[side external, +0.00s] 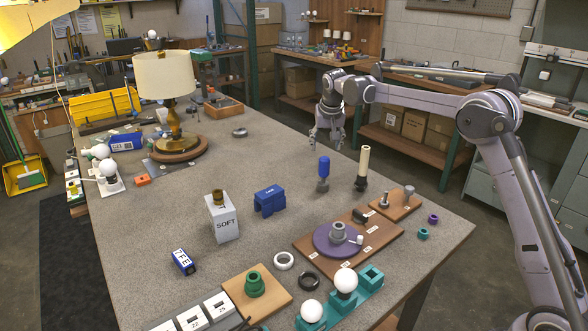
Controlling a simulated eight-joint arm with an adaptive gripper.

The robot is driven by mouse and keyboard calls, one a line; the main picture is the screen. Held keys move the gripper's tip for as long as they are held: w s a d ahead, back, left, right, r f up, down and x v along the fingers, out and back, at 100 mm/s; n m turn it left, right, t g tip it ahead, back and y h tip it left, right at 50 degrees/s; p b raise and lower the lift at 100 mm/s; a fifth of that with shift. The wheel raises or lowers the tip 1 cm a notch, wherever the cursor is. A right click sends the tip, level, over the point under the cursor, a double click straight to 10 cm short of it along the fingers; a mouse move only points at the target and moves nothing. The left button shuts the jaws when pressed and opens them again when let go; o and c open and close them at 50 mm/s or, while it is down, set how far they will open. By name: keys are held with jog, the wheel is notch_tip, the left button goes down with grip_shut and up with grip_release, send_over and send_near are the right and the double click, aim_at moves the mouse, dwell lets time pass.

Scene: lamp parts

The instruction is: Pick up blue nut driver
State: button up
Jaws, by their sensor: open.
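The blue nut driver (323,167) stands upright on the grey table, with its blue handle up and its grey lower end on a small base. My gripper (326,141) is open and points down just above and behind the blue handle in this view. It looks empty, and I see a gap between the gripper and the handle. The exact depth between them is hard to tell from this one view.
A cream cylinder on a dark base (363,168) stands just right of the driver. A blue block (269,201) lies to its front left. A wooden board with a purple disc (325,242) is in front. A lamp (166,80) stands at the back left.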

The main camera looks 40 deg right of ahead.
aim_at(325, 158)
jog(key=shift+s+x, duration=0.1)
jog(key=shift+x, duration=1.9)
jog(key=shift+s+x, duration=0.15)
jog(key=shift+x, duration=1.85)
jog(key=shift+f, duration=0.1)
grip_shut()
